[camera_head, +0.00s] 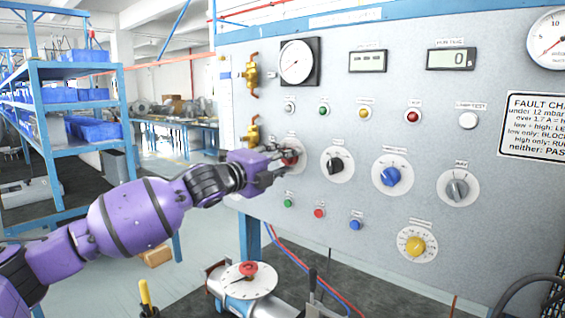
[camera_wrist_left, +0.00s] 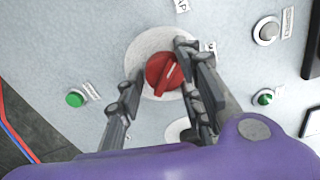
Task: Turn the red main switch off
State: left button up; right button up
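The red main switch (camera_head: 291,157) is a round red knob on a white disc at the left of the grey panel, partly hidden by my left gripper (camera_head: 279,162) in the head view. My right gripper is not in view.
A black knob (camera_head: 337,164), a blue knob (camera_head: 391,176) and a grey knob (camera_head: 457,188) are to the right of the switch. Brass valves (camera_head: 252,75) stick out at the panel's left edge. A green button (camera_wrist_left: 75,99) is near the left finger.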

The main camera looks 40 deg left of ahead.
pick_arm(q)
jog(key=c, duration=0.6)
jog(key=p, duration=0.1)
jog(key=n+p, duration=0.1)
jog(key=shift+s+r+n+p, duration=0.1)
jog(key=shift+r+n+p, duration=0.15)
jog(key=shift+n+p, duration=0.05)
jog(key=shift+f, duration=0.2)
jog(key=shift+d+f, duration=0.1)
jog(key=shift+f, duration=0.2)
jog(key=o, duration=1)
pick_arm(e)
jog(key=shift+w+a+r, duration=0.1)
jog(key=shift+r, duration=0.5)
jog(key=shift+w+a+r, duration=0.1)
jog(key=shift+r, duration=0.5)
pick_arm(q)
jog(key=shift+r, duration=0.1)
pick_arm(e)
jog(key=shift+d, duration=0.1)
pick_arm(q)
jog(key=s, duration=0.7)
jog(key=s+a, duration=0.1)
jog(key=s, duration=0.3)
jog(key=shift+s, duration=0.35)
